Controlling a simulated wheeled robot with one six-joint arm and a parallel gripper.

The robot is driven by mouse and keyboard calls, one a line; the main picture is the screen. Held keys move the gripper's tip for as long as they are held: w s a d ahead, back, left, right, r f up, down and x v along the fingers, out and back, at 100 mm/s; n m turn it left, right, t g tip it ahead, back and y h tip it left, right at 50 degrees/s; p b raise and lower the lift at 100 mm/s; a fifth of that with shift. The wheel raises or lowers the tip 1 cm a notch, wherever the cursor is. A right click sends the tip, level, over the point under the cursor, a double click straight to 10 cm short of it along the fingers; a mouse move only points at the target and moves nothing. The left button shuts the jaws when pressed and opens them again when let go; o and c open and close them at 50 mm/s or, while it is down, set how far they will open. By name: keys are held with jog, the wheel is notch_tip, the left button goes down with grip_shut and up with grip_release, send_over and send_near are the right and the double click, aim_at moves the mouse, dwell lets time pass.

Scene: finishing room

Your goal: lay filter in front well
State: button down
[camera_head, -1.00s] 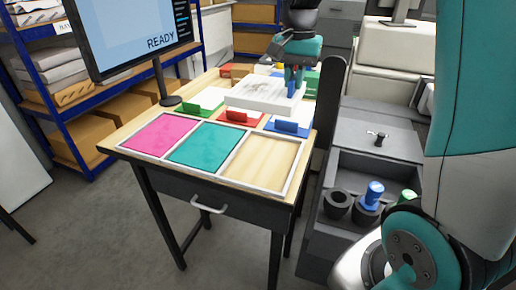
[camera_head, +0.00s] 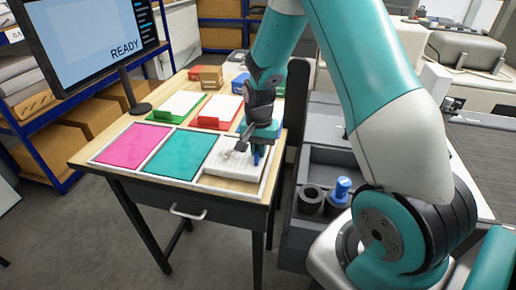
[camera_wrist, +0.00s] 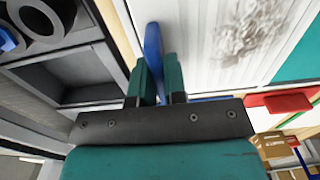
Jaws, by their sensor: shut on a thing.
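The filter (camera_head: 222,161) is a thick white panel with a grey smudged patch and a blue upright handle. My gripper (camera_head: 257,158) is shut on the blue handle at the panel's right side. In the wrist view the two teal fingers (camera_wrist: 158,82) hold the handle (camera_wrist: 153,45), and the smudged face of the filter (camera_wrist: 228,50) shows beside them. The panel is over the right bay of the white-framed table tray, covering most of that bay. I cannot tell whether it rests in the frame or is just above it. Which place is the front well is not marked.
The tray's other bays hold a pink sheet (camera_head: 130,146) and a teal sheet (camera_head: 182,155). Behind them stand green (camera_head: 178,108) and red (camera_head: 219,112) holders with white sheets. A monitor (camera_head: 85,45) is at the back left. A grey bin (camera_head: 330,165) with dark rings is to the right.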

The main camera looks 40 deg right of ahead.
jog(key=shift+f, duration=0.25)
jog(key=shift+f, duration=0.2)
jog(key=c, duration=1.2)
grip_release()
jog(key=shift+o, duration=0.2)
jog(key=shift+r, duration=0.1)
